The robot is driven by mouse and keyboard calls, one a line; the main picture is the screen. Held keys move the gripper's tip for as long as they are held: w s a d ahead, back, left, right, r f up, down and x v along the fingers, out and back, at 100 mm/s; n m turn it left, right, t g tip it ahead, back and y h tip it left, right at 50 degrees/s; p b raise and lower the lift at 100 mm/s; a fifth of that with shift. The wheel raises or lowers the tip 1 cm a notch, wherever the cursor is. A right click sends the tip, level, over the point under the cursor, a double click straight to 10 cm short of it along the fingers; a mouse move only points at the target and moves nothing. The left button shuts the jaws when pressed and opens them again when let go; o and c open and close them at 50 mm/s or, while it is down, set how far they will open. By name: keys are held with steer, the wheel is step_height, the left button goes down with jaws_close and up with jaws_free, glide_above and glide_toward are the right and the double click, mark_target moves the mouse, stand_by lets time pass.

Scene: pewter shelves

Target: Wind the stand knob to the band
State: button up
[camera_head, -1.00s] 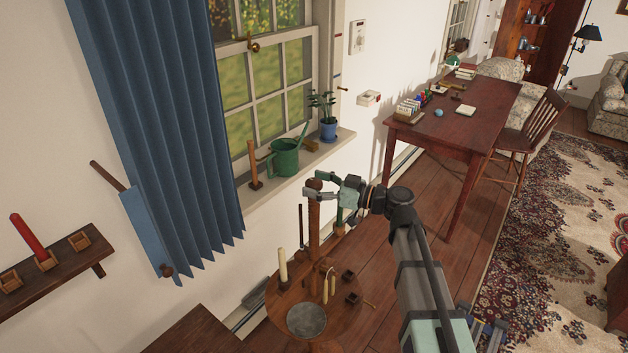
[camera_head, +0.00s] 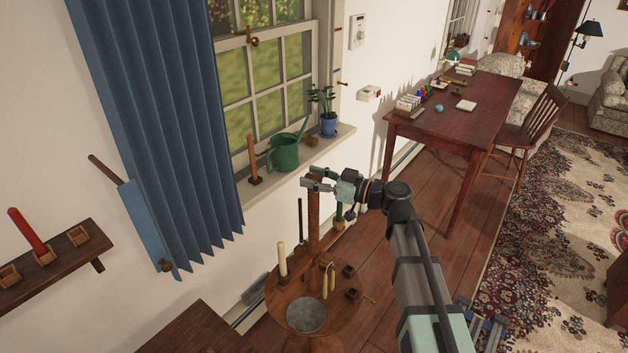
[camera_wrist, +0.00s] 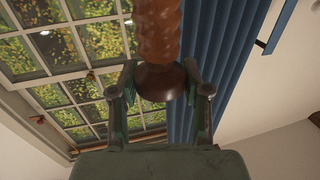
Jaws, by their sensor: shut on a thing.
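The stand is a round wooden table (camera_head: 345,318) with an upright brown post (camera_head: 314,245) rising from it. The upper part of the post looks ridged like a screw thread, and the ridges also show in the wrist view (camera_wrist: 157,28). The knob (camera_wrist: 160,82) is a rounded dark brown piece at the post's end. My gripper (camera_head: 314,184) is at the top of the post, shut on the knob with one finger on each side in the wrist view. In the head view the fingers mostly hide the knob. I cannot make out the band with certainty.
A cream candle (camera_head: 282,262), a grey round plate (camera_head: 306,315) and small wooden holders (camera_head: 351,293) are on the table. The window sill behind holds a green watering can (camera_head: 283,152) and a potted plant (camera_head: 328,122). A blue curtain (camera_head: 155,130) hangs to the left.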

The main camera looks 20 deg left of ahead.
steer(key=m+t+b, duration=0.1)
steer(key=b, duration=0.1)
steer(key=t+b, duration=0.1)
steer(key=shift+s+f+m+t+h+b, duration=0.2)
steer(key=shift+f+m+t+h+b, duration=0.1)
steer(key=shift+f+m+t+b, duration=0.1)
steer(key=m+t+b, duration=0.1)
steer(key=t+b, duration=0.1)
steer(key=shift+m+h+b, duration=0.3)
steer(key=shift+h, duration=0.1)
steer(key=m+t, duration=0.1)
steer(key=t+h+b, duration=0.1)
steer(key=t, duration=0.1)
steer(key=shift+r+m, duration=0.25)
steer(key=shift+m, duration=0.15)
steer(key=shift+r+m+t+h+p, duration=0.2)
steer(key=shift+m+t+h+p, duration=0.1)
steer(key=shift+m+t+h, duration=0.5)
steer(key=shift+w+r+m+t+h+p, duration=0.15)
steer(key=shift+m+t+h+p, duration=0.4)
steer(key=shift+t+p, duration=0.3)
steer(key=h+p, duration=0.1)
steer(key=p, duration=0.2)
steer(key=shift+m+t, duration=0.25)
steer(key=shift+m, duration=0.1)
